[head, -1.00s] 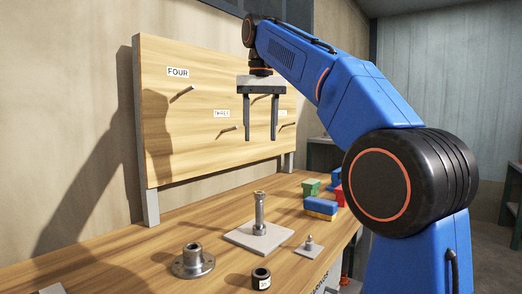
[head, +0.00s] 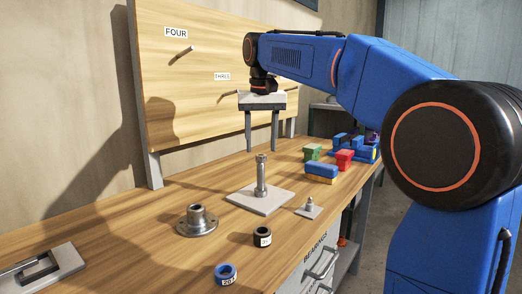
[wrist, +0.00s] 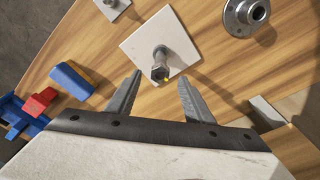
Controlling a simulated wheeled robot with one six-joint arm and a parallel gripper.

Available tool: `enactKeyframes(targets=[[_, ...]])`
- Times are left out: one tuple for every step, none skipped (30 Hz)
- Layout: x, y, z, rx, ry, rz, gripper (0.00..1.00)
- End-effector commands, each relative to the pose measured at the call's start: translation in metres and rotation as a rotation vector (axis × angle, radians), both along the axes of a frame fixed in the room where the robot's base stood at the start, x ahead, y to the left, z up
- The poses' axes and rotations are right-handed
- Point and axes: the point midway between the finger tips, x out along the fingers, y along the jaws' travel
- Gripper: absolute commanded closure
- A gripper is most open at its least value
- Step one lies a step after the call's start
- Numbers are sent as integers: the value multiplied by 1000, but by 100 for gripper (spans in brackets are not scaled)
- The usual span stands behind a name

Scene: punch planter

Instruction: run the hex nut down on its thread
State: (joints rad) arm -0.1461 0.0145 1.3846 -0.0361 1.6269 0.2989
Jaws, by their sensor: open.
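The threaded post (head: 262,180) stands upright on a pale square plate (head: 270,203) on the bench. A grey hex nut (head: 261,157) appears at the top of the post. It also shows in the wrist view (wrist: 160,72), just beyond the fingertips. My gripper (head: 262,149) is open, pointing down, with its two fingers spread just above the post's top in the head view. In the wrist view my gripper (wrist: 160,78) has one finger to each side of the nut's line, touching nothing that I can see. How far the nut sits down the thread is unclear.
A flanged metal hub (head: 197,221), black ring (head: 262,237) and blue ring (head: 226,273) lie in front. A small plate with a pin (head: 308,208) is right of the post. Coloured blocks (head: 322,172) lie behind. A pegboard (head: 210,90) rises at the back.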

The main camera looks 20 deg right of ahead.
Motion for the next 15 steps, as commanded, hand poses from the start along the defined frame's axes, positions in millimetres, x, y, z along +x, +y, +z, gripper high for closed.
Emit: enactKeyframes(targets=[[0,0,-6,0,2,0,53],[1,0,-10,-1,2,0,53],[1,0,-13,0,1,0,53],[2,0,-16,0,0,0,53],[2,0,-18,0,1,0,53],[2,0,-21,0,1,0,53],[2,0,-22,0,1,0,53],[3,-1,-23,0,1,0,53],[3,0,-25,0,1,0,53],[3,0,-25,0,0,0,53],[3,-1,-26,0,0,0,53],[3,-1,-26,0,0,0,53],[3,-1,-26,0,0,0,53],[3,-1,-26,0,0,0,53],[3,-1,-26,0,0,0,53]])
